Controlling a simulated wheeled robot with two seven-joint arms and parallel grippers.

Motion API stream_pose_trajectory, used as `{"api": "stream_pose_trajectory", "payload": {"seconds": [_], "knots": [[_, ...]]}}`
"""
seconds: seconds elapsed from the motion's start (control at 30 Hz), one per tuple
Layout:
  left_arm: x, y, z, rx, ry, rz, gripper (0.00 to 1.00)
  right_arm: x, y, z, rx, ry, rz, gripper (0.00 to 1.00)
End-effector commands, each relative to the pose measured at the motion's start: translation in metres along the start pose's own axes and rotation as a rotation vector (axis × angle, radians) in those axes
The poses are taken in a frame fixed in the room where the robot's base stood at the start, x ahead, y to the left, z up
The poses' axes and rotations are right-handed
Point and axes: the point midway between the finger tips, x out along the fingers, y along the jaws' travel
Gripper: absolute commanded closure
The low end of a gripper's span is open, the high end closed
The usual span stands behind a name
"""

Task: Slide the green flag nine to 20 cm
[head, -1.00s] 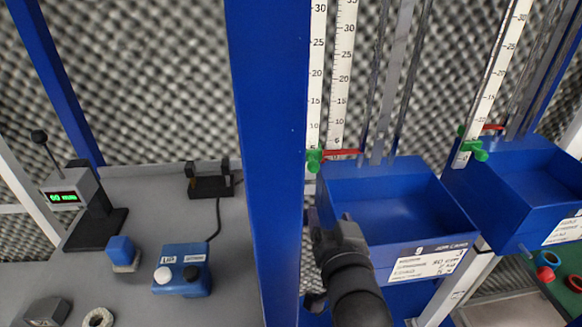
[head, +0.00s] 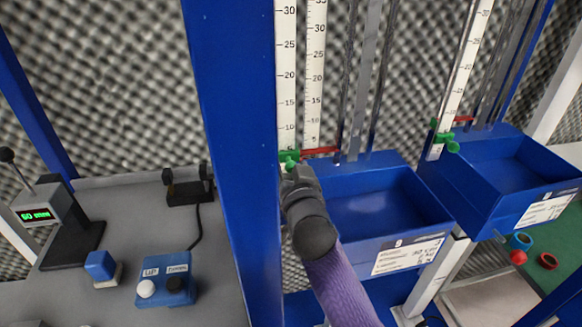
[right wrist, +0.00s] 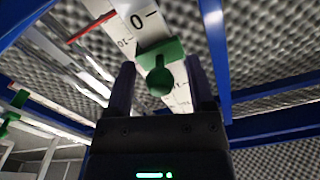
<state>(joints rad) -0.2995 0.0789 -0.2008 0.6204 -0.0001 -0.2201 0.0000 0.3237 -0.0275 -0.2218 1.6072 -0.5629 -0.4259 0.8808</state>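The green flag (head: 289,158) of bin nine sits low on the left white scale (head: 286,80), below the 10 mark. A red pointer (head: 320,150) is beside it on the neighbouring scale. In the right wrist view the green flag (right wrist: 160,78) has a round knob facing me, between the two dark fingers. My right gripper (head: 293,170) is right at the flag, just below it in the head view. Its fingers (right wrist: 161,68) are spread with visible gaps on both sides of the knob. My left gripper is not in view.
The blue bin labelled 9 (head: 440,238) is right of my right gripper, and a thick blue post (head: 230,130) is to its left. A second bin (head: 490,205) with its own green flag (head: 444,140) stands farther right. A blue button box (head: 165,262) is on the grey table.

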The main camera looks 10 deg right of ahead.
Motion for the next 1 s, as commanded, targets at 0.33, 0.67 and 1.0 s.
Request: {"api": "stream_pose_trajectory", "payload": {"seconds": [0.33, 0.67, 1.0], "knots": [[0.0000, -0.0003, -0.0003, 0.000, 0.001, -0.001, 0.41, -0.0003, 0.0000, 0.0001, 0.000, -0.001, 0.000, 1.00], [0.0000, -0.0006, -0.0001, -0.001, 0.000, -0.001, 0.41, -0.0004, 0.0000, 0.0002, 0.000, -0.001, 0.000, 1.00], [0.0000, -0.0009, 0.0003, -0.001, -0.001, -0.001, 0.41, -0.0004, 0.0000, 0.0002, 0.000, -0.001, 0.000, 1.00]]}}
